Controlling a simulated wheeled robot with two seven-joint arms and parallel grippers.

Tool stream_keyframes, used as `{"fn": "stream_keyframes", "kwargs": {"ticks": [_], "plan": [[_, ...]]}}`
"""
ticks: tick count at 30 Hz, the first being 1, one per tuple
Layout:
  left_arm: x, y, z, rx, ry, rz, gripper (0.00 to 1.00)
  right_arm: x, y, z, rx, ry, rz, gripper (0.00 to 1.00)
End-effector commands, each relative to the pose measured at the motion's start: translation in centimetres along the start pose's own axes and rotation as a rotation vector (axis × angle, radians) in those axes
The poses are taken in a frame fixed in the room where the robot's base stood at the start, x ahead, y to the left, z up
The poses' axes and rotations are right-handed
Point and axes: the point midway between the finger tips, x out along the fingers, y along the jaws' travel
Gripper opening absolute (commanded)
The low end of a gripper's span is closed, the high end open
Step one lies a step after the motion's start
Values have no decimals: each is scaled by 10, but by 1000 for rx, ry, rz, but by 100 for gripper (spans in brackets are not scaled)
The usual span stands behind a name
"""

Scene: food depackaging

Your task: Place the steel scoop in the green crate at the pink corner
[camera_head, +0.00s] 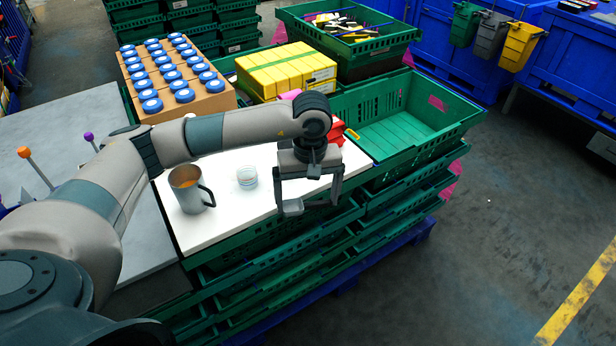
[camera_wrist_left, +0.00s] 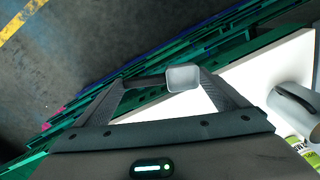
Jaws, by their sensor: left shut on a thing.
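The steel scoop (camera_head: 293,207) is a small grey cup between the fingers of my left gripper (camera_head: 309,204), with a thin bar running across from it. In the left wrist view the scoop (camera_wrist_left: 183,78) sits near the right fingertip of the gripper (camera_wrist_left: 165,80), which is shut on it. They hang over the front edge of the white board, above stacked crate sides. The open green crate (camera_head: 398,134) is right of and behind the gripper, and its visible floor is bare. A pink patch (camera_head: 437,103) marks its far right wall. My right gripper is not in view.
A steel mug (camera_head: 187,194) and a small clear cup (camera_head: 247,177) stand on the white board (camera_head: 225,232). A red item (camera_head: 337,131) lies beside the green crate. Blue-lidded jars (camera_head: 168,75) and a yellow pack (camera_head: 285,72) stand behind. Floor is clear to the right.

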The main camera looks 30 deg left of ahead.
Motion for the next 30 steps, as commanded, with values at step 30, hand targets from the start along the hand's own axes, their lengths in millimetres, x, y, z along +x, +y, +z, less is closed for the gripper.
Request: {"fn": "stream_keyframes", "kwargs": {"ticks": [30], "plan": [[94, -42, 136, 694, 0, 36, 71, 16, 6, 8, -3, -7, 6, 31]]}}
